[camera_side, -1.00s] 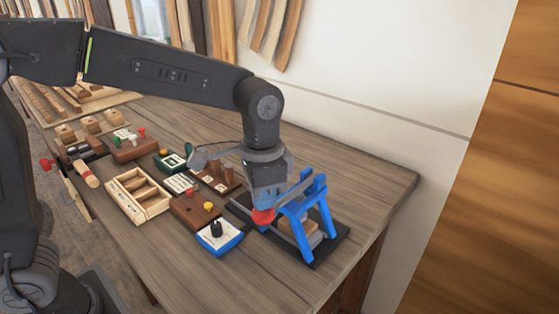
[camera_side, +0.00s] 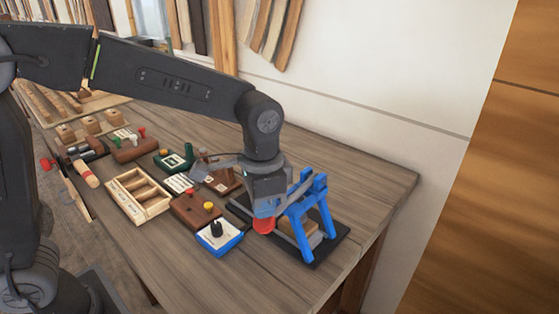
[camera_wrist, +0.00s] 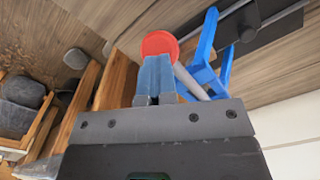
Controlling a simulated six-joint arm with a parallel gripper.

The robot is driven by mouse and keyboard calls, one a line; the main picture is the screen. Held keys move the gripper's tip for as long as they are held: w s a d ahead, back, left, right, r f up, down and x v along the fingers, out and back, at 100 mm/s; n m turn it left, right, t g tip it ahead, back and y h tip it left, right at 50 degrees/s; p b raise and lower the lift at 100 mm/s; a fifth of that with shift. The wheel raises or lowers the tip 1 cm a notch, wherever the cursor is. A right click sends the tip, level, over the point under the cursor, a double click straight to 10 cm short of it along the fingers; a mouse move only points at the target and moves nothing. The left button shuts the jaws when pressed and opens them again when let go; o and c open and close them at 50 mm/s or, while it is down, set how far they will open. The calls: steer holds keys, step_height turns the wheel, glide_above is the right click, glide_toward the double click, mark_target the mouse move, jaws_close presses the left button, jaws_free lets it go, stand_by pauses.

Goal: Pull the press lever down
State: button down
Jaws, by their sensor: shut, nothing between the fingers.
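The press has a blue frame (camera_side: 316,204) on a dark base plate (camera_side: 333,245), with a light wooden block under the frame. Its grey lever ends in a red knob (camera_side: 264,226), low on the left side of the frame. My gripper (camera_side: 265,207) is shut and directly above the knob, seeming to touch it. In the wrist view the shut fingers (camera_wrist: 156,72) end at the red knob (camera_wrist: 160,44), and the grey lever rod (camera_wrist: 190,80) runs from it beside the blue frame (camera_wrist: 207,60). Nothing is between the fingers.
A blue-and-white box with a black dial (camera_side: 218,234) stands close left of the press. The table's front right is bare.

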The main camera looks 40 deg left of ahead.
steer(key=shift+w+r, duration=0.35)
steer(key=shift+r, duration=0.6)
steer(key=shift+w+r, duration=0.3)
steer(key=shift+r, duration=0.6)
steer(key=shift+w+r, duration=0.35)
steer(key=shift+r, duration=0.7)
step_height(320, 180, up, 10)
steer(key=w, duration=0.2)
steer(key=shift+r, duration=0.2)
steer(key=s+a+f+n+t, duration=0.2)
steer(key=s+a+f, duration=0.3)
steer(key=s, duration=0.4)
steer(key=s+a+f+n+t, duration=0.3)
steer(key=s+a+f+n, duration=0.1)
steer(key=s+a, duration=0.3)
steer(key=shift+s+f+t, duration=0.3)
steer(key=shift+s+f, duration=0.55)
steer(key=shift+s, duration=0.35)
